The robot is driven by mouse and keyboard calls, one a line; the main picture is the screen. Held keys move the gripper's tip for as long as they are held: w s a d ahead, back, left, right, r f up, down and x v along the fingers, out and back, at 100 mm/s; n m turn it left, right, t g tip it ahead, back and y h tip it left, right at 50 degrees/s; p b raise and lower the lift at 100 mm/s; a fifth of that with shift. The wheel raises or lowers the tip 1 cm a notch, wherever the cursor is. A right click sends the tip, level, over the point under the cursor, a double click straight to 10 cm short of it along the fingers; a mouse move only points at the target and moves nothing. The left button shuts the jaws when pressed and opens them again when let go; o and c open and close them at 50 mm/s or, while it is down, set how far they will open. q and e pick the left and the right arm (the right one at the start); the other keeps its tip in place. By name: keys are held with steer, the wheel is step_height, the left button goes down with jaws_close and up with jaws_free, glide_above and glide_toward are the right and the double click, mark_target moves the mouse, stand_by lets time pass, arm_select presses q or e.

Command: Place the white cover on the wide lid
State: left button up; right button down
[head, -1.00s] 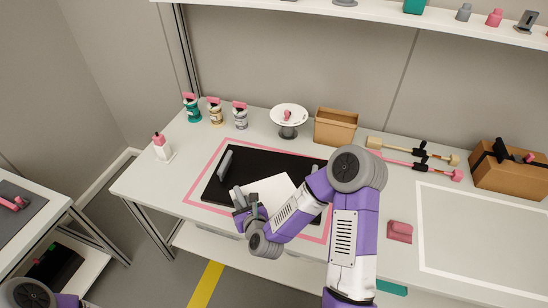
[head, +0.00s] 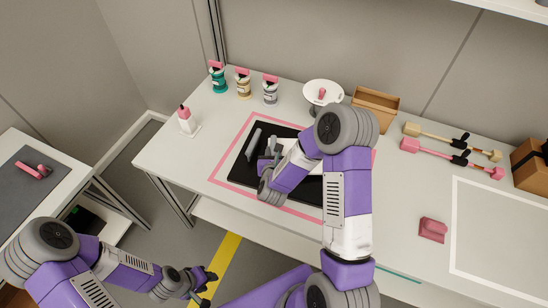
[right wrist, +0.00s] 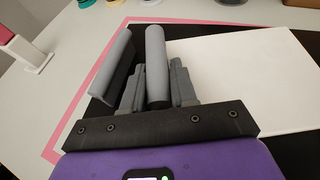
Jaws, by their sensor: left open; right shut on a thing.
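The white cover (right wrist: 235,75) is a flat white panel in the right wrist view. In the head view it is mostly hidden behind my right arm. My right gripper (head: 270,158) is shut on a grey bar-shaped handle (right wrist: 157,65) at the cover's left edge. A wide black panel (head: 240,172), which looks like the wide lid, lies under the cover, with a second grey bar (right wrist: 110,65) to the left of the held one. I cannot tell whether the cover touches the panel. My left gripper (head: 207,284) is open and empty, low over the floor in front of the table.
A pink outline (head: 222,160) surrounds the black panel. Several pink-topped bottles (head: 243,85), a cake stand (head: 323,93) and a brown box (head: 375,108) stand behind it. A pink block (head: 432,229) sits to the right. The white-outlined area (head: 505,235) is clear.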

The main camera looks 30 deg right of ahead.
steer(key=shift+f, duration=1.25)
steer(key=shift+f+b, duration=0.15)
steer(key=shift+b, duration=0.2)
steer(key=c, duration=0.9)
jaws_free()
